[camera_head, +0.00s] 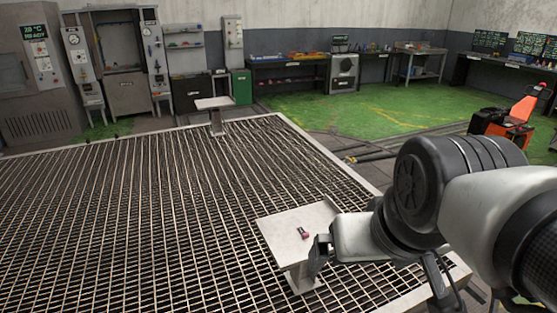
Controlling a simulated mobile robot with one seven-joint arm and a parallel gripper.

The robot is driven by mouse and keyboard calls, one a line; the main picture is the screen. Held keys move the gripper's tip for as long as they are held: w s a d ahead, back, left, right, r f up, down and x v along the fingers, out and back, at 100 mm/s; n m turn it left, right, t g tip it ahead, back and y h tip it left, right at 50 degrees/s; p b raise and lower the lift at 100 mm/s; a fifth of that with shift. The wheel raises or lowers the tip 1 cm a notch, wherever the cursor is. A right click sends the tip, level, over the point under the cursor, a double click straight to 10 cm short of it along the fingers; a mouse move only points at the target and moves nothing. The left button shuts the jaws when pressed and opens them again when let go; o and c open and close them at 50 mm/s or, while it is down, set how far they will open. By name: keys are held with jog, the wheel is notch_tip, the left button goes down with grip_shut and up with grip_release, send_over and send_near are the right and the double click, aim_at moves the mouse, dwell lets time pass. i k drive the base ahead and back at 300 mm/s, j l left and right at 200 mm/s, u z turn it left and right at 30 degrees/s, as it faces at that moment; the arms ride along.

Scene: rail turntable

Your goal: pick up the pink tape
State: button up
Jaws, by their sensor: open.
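A small pinkish-red object (303,232), which looks like the pink tape, lies on the light grey top of a small pedestal table (283,222) at the lower middle. It is too small to make out in detail. My gripper (317,256) is at the right front edge of this table, just below and to the right of the tape in the picture. Its dark jaws are open and seem empty, apart from the tape. My arm comes in from the right and hides part of the table's right side.
The table stands on a large metal grating (130,220) with a pale rim. A second small pedestal table (215,103) stands at the grating's far edge. Workbenches and cabinets line the back wall. An orange machine (505,125) is at the right. The green floor (370,108) is mostly clear.

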aim_at(305, 236)
jog(key=k+j+z, duration=0.15)
jog(key=j, duration=0.2)
jog(key=k+j+z, duration=0.15)
jog(key=k+j, duration=0.15)
jog(key=u, duration=1.25)
jog(key=z, duration=1.25)
jog(key=i+l+u, duration=0.1)
jog(key=l, duration=0.25)
jog(key=i+l, duration=0.1)
jog(key=l, duration=0.25)
jog(key=i+l+u, duration=0.15)
jog(key=l, duration=0.2)
jog(key=i+l, duration=0.2)
jog(key=i+l+u, duration=0.15)
jog(key=l, duration=0.3)
jog(key=i+l, duration=0.25)
